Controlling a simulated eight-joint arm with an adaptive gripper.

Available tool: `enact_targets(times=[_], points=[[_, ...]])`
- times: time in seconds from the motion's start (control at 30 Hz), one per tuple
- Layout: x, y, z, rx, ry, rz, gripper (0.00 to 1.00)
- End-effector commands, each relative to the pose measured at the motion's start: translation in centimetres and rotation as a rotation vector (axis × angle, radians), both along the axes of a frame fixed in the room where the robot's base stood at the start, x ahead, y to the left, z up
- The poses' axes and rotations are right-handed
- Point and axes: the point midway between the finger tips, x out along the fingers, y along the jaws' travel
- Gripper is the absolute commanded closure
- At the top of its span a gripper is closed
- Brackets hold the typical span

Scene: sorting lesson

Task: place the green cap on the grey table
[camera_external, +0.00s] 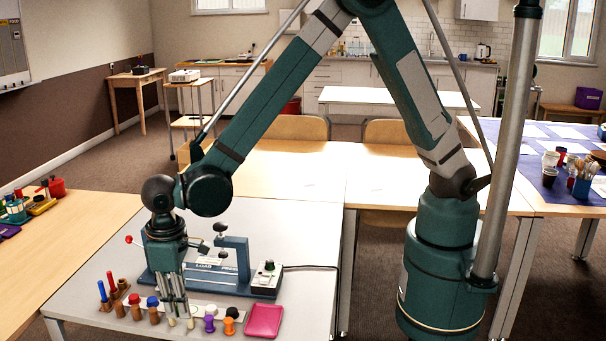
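The grey table (305,232) stands in front of me and bears the small parts and a device. My gripper (180,317) points down over the row of small parts at the table's front, its two slim fingers close together. I cannot make out a green cap for certain. My gripper covers the middle of the row, and what is between the fingertips is too small to tell.
Red-, blue-, purple- (209,323) and orange-topped (228,326) pieces stand beside my gripper. A pink tray (263,320) lies right of them. A blue-grey test device with a control box (267,279) stands behind. Wooden tables (60,240) adjoin. The grey table's back right is clear.

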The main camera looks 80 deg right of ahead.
Motion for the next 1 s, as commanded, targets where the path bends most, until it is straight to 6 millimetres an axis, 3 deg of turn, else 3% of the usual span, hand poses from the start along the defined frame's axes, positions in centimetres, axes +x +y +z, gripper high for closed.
enact_targets(times=[0.37,0.73,1.0], points=[[0.0,0.0,-0.3,0.000,0.000,0.000,0.87],[0.0,0.0,-3.7,0.000,0.000,0.000,0.89],[0.0,0.0,-3.9,0.000,0.000,0.000,0.90]])
